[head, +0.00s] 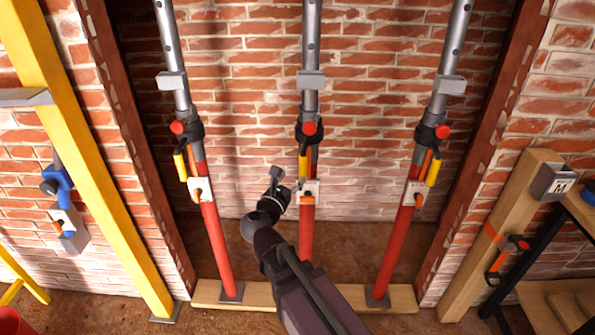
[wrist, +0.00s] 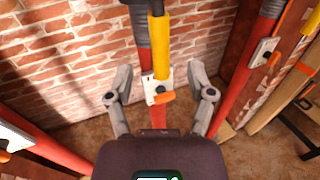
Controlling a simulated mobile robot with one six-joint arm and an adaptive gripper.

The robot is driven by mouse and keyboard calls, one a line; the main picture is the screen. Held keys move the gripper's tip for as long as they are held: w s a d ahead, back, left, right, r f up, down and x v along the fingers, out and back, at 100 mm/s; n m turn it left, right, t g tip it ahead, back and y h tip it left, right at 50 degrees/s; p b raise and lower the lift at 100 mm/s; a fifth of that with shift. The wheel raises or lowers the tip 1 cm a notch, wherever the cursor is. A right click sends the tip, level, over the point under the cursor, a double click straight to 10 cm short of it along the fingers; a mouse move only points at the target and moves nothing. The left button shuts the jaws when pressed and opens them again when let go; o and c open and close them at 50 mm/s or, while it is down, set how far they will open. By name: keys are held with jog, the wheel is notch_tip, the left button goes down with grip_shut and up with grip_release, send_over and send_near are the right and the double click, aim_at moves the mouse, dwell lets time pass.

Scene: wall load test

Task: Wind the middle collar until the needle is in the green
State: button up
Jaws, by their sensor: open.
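The middle prop (head: 307,232) has a red lower tube and a grey upper tube. Its black collar (head: 299,135) carries a red knob (head: 310,128) and a yellow handle (head: 303,166) that hangs down. Below is a white plate (head: 312,187) with an orange piece; the plate also shows in the wrist view (wrist: 150,86). Needle and green zone are too small to tell. My gripper (head: 281,180) is just left of this plate in the head view. In the wrist view my gripper (wrist: 160,72) is open, its fingers apart on both sides of the prop, with nothing between them clearly gripped.
Similar props stand to the left (head: 217,243) and right (head: 397,245) on a wooden sill (head: 345,293). A yellow post (head: 90,150) with a blue clamp is far left. A wooden post (head: 500,225) and a grey box marked M (head: 555,182) are at right. Brick wall lies behind.

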jog(key=shift+v, duration=1.8)
jog(key=shift+d, duration=0.1)
jog(key=d+f+m+g+h, duration=0.2)
jog(key=d+f+m+g, duration=0.65)
jog(key=d+m, duration=0.55)
jog(key=s+d+f+m+g+y, duration=0.85)
jog(key=d+f+m, duration=0.2)
jog(key=m, duration=0.75)
notch_tip(320, 180, up, 14)
jog(key=p, duration=1.3)
jog(key=shift+w+d+h, duration=0.15)
jog(key=shift+d+h, duration=0.05)
jog(key=shift+h, duration=0.15)
